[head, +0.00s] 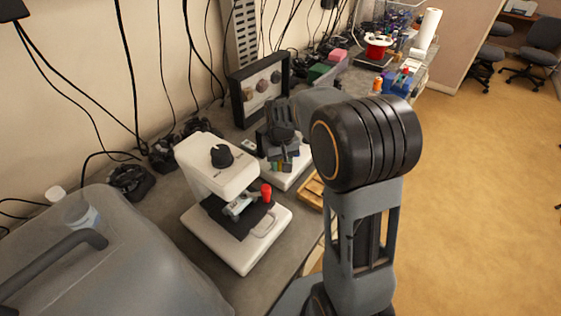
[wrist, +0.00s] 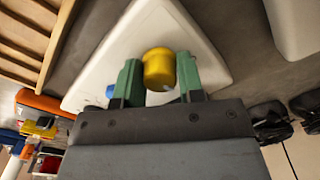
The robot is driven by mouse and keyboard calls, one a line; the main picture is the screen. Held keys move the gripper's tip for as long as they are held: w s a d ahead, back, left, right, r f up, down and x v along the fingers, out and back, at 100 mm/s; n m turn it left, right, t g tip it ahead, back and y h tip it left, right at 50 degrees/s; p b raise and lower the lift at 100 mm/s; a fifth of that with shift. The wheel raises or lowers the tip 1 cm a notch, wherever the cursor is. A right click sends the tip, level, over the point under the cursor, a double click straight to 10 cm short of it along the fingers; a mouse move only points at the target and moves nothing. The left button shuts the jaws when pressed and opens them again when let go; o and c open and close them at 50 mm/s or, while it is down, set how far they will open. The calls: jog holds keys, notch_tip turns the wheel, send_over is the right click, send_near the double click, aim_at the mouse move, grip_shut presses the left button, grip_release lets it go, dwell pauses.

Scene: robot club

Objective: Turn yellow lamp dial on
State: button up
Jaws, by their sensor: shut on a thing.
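The yellow lamp dial (wrist: 159,66) stands on a pale, rounded triangular base (wrist: 108,62) in the wrist view. My gripper (wrist: 158,76) has its green fingers on either side of the dial and is shut on it. A bit of blue shows beside the left finger. In the head view my gripper (head: 279,150) points down over the white base (head: 298,176), and the arm and gripper hide most of the dial there. I cannot tell the dial's turn position.
A white device (head: 190,158) with a black knob and red-tipped lever stands close left of my gripper. A dark-framed panel (head: 236,98) with knobs is behind it. A large translucent container (head: 135,265) fills the near left. A wooden tray (head: 312,192) lies by the bench edge.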

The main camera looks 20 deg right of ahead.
aim_at(281, 161)
jog(key=m, duration=0.5)
jog(key=shift+m, duration=0.3)
jog(key=m, duration=0.5)
jog(key=shift+m, duration=0.4)
jog(key=o, duration=0.9)
notch_tip(281, 161, up, 14)
jog(key=shift+f, duration=0.1)
dwell(0.6)
